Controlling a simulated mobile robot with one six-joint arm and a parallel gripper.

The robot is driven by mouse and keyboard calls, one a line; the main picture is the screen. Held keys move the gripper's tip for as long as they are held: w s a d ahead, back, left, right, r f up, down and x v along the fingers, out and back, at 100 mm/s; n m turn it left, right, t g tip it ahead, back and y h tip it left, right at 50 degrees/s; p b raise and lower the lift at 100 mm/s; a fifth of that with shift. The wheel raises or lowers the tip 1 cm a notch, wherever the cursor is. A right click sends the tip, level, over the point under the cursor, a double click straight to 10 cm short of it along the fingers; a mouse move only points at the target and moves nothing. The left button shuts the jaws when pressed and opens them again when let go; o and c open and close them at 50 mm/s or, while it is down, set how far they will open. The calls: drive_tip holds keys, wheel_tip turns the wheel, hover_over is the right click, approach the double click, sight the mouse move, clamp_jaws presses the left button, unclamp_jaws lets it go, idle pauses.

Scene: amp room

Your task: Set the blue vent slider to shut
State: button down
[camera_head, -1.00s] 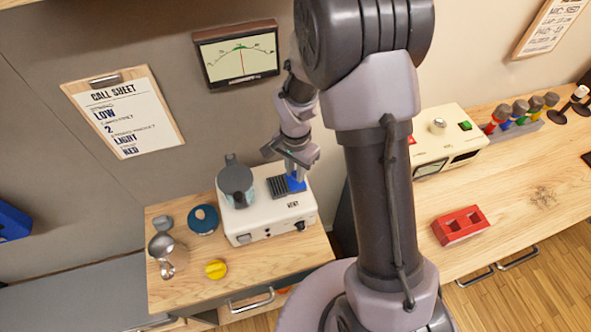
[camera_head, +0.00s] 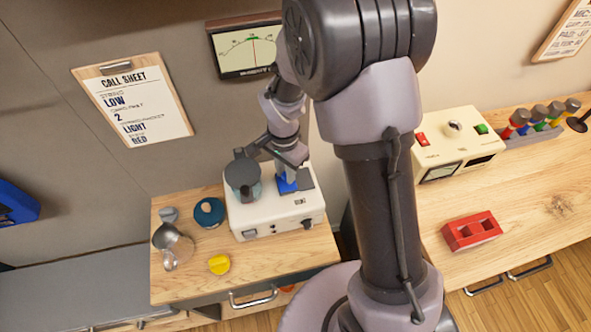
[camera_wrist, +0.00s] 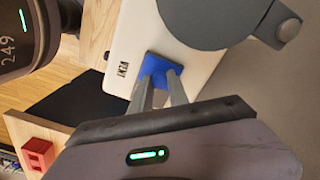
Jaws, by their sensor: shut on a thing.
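The blue vent slider (camera_head: 286,185) sits on top of the cream unit (camera_head: 270,216), near the grey pot (camera_head: 242,177). A smooth dark plate (camera_head: 305,178) shows to its right. My gripper (camera_head: 289,172) reaches down from above and is shut on the slider. The wrist view shows both fingertips (camera_wrist: 160,82) against the blue slider (camera_wrist: 158,66), beside the VENT lettering on the unit (camera_wrist: 137,40). The fingers partly hide the slider, and I see no open slats beside it.
The grey pot stands close to the left of my gripper. A teal ring (camera_head: 209,212), a metal jug (camera_head: 170,240) and a yellow piece (camera_head: 219,264) lie on the wooden top. A red block (camera_head: 470,231) sits on the right bench.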

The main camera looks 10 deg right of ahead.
sight(284, 175)
drive_tip(key=shift+a, duration=0.1)
drive_tip(key=c, duration=1.5)
unclamp_jaws()
drive_tip(key=shift+o, duration=1.2)
drive_tip(key=shift+a, duration=0.25)
drive_tip(key=shift+d, duration=0.1)
wheel_tip(284, 175, up, 18)
drive_tip(key=p, duration=0.4)
drive_tip(key=shift+f, duration=0.25)
